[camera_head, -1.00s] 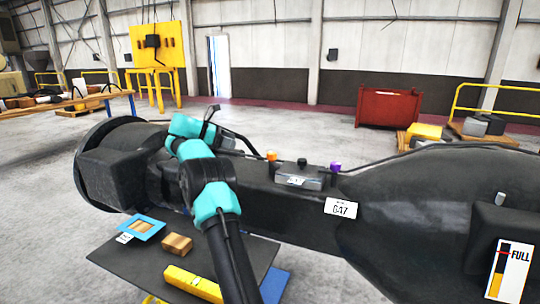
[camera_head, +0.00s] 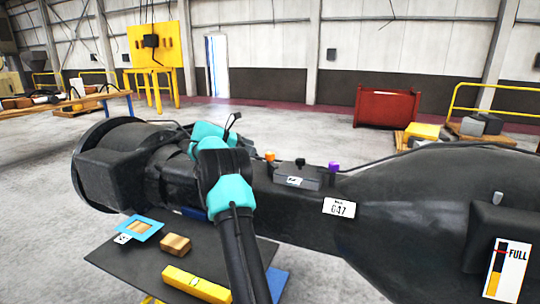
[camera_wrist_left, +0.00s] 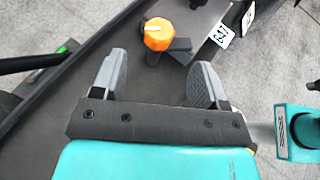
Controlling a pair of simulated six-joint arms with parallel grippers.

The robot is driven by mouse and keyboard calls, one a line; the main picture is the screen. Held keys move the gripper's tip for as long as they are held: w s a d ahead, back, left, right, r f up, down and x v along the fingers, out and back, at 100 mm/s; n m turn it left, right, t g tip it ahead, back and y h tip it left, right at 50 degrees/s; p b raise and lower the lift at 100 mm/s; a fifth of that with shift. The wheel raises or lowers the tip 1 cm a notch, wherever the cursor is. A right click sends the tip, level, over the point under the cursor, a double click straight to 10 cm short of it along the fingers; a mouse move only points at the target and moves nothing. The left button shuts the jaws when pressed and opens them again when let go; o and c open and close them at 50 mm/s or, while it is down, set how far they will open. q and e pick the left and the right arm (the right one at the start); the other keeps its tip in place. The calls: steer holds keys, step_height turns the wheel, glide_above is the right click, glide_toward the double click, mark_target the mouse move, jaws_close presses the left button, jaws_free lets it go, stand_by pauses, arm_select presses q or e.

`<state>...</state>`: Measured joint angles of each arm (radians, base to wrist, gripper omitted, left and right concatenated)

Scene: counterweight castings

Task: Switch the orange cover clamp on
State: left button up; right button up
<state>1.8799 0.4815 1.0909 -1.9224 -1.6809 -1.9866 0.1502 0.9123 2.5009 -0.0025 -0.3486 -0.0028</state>
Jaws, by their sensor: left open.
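The orange cover clamp (camera_head: 270,155) is a small orange knob on top of the long black casting (camera_head: 290,200), left of a small grey box. In the left wrist view the orange knob (camera_wrist_left: 158,34) sits on a dark base with a short dark bar, just beyond my fingertips and roughly between them. My left gripper (camera_wrist_left: 155,68) is open and empty, with its two grey fingers spread above the casting. In the head view my left arm hides most of this gripper. My right gripper is not in view.
The grey box (camera_head: 297,179) carries a black knob (camera_head: 300,162), with a purple knob (camera_head: 334,167) at its right. A dark table (camera_head: 140,262) in front holds a wooden block (camera_head: 175,245) and a yellow level (camera_head: 196,285). A red bin (camera_head: 387,107) stands behind.

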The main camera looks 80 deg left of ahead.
mark_target(269, 153)
arm_select(q)
steer(key=x, duration=0.8)
steer(key=shift+w+f, duration=0.15)
steer(key=shift+w, duration=0.2)
steer(key=c, duration=0.9)
steer(key=shift+n+y, duration=0.5)
steer(key=n+g+y, duration=0.1)
steer(key=n+y, duration=0.2)
steer(key=y, duration=0.1)
steer(key=shift+d+n, duration=0.1)
steer(key=shift+n, duration=0.2)
steer(key=shift+n+g+y, duration=1.7)
steer(key=shift+n+y, duration=0.4)
steer(key=shift+n, duration=0.1)
